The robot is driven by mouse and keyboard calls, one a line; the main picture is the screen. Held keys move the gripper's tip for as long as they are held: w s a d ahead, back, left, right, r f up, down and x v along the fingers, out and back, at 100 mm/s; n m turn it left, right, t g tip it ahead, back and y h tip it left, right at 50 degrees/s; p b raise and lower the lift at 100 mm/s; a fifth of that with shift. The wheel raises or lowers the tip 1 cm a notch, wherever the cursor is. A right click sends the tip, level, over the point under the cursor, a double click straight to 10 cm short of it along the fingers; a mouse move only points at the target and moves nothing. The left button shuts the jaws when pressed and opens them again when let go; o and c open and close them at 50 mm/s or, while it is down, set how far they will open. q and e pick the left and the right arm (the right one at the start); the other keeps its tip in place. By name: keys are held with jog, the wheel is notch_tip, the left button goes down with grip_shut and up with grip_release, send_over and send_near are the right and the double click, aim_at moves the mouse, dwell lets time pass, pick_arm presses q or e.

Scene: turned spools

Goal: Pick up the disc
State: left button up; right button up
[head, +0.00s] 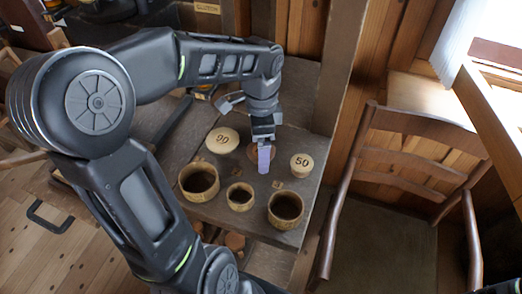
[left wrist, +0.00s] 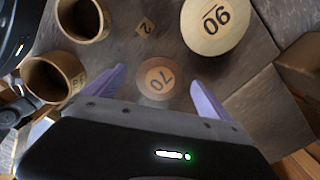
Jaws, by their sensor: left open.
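The brown disc marked 70 (left wrist: 157,76) lies on the dark wooden table and appears between the fingers in the left wrist view. In the head view the disc (head: 253,153) is partly hidden by my left gripper. My left gripper (head: 264,158) points down over it. The gripper also shows in the left wrist view (left wrist: 158,80), its two lilac fingers spread on either side of the disc, with gaps. I cannot tell the exact height of the fingertips above the table. My right gripper is not in view.
A larger pale disc marked 90 (head: 222,140) lies left of the gripper, and a pale disc marked 50 (head: 301,164) lies right. Three hollow wooden cups (head: 199,190), (head: 240,205), (head: 286,219) stand in front. A wooden chair (head: 420,155) stands right of the table.

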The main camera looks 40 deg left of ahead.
pick_arm(q)
jog(key=shift+c, duration=0.4)
jog(key=c, duration=1.3)
jog(key=shift+c, duration=0.2)
notch_tip(320, 180, up, 10)
jog(key=shift+r, duration=0.25)
